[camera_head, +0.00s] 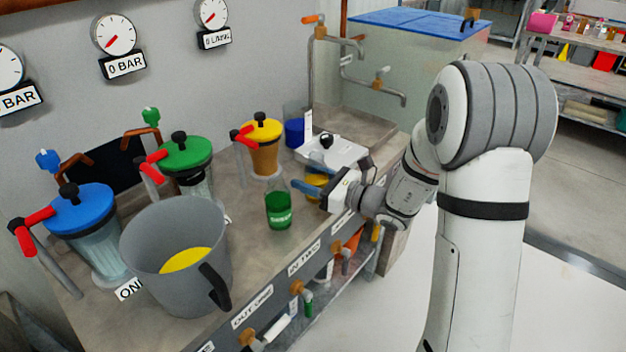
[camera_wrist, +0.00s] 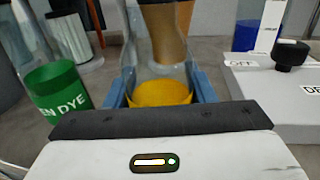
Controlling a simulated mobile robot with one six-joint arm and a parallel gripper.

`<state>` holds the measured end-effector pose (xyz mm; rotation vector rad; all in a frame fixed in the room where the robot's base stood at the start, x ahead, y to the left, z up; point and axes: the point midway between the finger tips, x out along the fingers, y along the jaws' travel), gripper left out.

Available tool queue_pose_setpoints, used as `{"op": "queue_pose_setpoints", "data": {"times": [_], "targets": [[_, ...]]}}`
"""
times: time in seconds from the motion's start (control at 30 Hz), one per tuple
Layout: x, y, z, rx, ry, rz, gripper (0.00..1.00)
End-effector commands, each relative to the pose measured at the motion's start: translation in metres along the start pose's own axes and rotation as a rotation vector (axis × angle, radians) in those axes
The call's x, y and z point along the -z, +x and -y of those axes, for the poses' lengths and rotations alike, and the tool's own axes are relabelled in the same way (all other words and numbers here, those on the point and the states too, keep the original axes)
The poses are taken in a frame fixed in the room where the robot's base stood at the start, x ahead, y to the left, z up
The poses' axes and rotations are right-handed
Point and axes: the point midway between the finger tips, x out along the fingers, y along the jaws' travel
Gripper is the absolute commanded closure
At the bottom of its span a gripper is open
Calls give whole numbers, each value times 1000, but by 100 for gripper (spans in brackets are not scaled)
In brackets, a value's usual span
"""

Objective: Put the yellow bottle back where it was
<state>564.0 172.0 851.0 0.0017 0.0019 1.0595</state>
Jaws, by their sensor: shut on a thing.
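The yellow bottle (camera_head: 316,184) is clear with yellow at its lower part. It stands upright between the blue fingers of my gripper (camera_head: 320,188), which is shut on it. In the wrist view the bottle (camera_wrist: 162,92) sits between both fingers (camera_wrist: 160,90), its top cut off by the frame. In the head view it is partly hidden by my gripper, and I cannot tell whether its base touches the bench (camera_head: 252,225).
A green dye bottle (camera_head: 279,208) stands just left of my gripper. The yellow-lidded pump (camera_head: 264,150) is behind. A white scale-like device (camera_head: 335,152) and a blue container (camera_head: 294,132) are close on the far side. A large grey jug (camera_head: 170,245) stands further left.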

Motion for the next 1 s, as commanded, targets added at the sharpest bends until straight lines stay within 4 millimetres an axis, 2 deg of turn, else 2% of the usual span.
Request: {"op": "queue_pose_setpoints", "data": {"times": [0.27,0.3,0.53,0.87,1.0], "targets": [[3,0,0,-1,-1,1,78],[2,0,0,-1,-1,0,49],[1,1,-1,-2,-1,0,30],[-3,1,-1,-2,-1,0,28],[-2,-18,1,3,-1,-1,28]]}}
